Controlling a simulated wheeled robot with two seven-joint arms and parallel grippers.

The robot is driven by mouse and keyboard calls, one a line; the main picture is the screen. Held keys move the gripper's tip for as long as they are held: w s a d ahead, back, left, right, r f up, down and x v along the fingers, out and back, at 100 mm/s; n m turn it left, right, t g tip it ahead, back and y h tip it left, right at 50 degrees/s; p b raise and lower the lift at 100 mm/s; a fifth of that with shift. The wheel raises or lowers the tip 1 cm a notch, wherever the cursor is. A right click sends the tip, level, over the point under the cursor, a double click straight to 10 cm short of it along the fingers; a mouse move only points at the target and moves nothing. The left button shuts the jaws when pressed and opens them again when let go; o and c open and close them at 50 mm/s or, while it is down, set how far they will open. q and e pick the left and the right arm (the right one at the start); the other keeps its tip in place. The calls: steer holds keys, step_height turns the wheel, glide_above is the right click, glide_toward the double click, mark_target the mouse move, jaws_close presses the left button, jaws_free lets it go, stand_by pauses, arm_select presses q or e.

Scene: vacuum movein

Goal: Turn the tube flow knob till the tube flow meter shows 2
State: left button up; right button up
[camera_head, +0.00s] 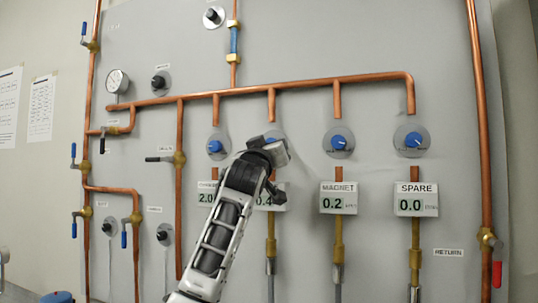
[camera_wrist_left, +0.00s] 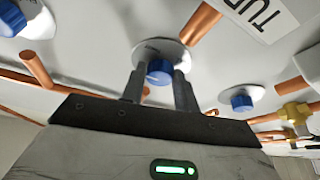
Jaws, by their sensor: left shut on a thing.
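My left gripper (camera_head: 277,148) is at the second knob from the left in the row of blue knobs on the grey panel. In the left wrist view its two fingers are shut on a blue knob (camera_wrist_left: 160,72), one on each side. The knob sits on a pale round plate on the panel. The tube flow meter (camera_head: 264,201) is below and reads 0.4. Its name is hidden behind my wrist in the head view, but part of a label starting "TU" (camera_wrist_left: 262,16) shows in the left wrist view. My right gripper is not in view.
The left neighbour knob (camera_head: 215,146) is above a partly covered meter (camera_head: 206,193) reading 2.0. To the right are the magnet knob (camera_head: 339,142), its meter (camera_head: 338,198) at 0.2, the spare knob (camera_head: 412,140) and its meter (camera_head: 416,200) at 0.0. Copper pipes (camera_head: 250,92) run above.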

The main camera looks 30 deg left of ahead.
arm_select(q)
steer(key=n, duration=0.1)
steer(key=n+y, duration=0.1)
steer(key=n+g, duration=0.1)
steer(key=n, duration=0.1)
steer(key=shift+w+d+y, duration=0.1)
steer(key=shift+d+y, duration=0.15)
steer(key=shift+y, duration=0.05)
steer(key=n+g+p, duration=0.1)
steer(key=n, duration=0.3)
steer(key=n+g+y+p, duration=0.1)
steer(key=n+g, duration=0.1)
steer(key=n, duration=0.2)
steer(key=n+g+y+p, duration=0.1)
steer(key=n+g, duration=0.1)
steer(key=n, duration=0.2)
steer(key=shift+d+r, duration=0.1)
steer(key=shift+r, duration=0.2)
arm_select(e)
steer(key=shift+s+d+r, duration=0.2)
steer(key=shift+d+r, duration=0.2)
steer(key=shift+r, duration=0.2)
arm_select(q)
steer(key=shift+n, duration=0.4)
steer(key=o, duration=1)
steer(key=shift+c, duration=0.2)
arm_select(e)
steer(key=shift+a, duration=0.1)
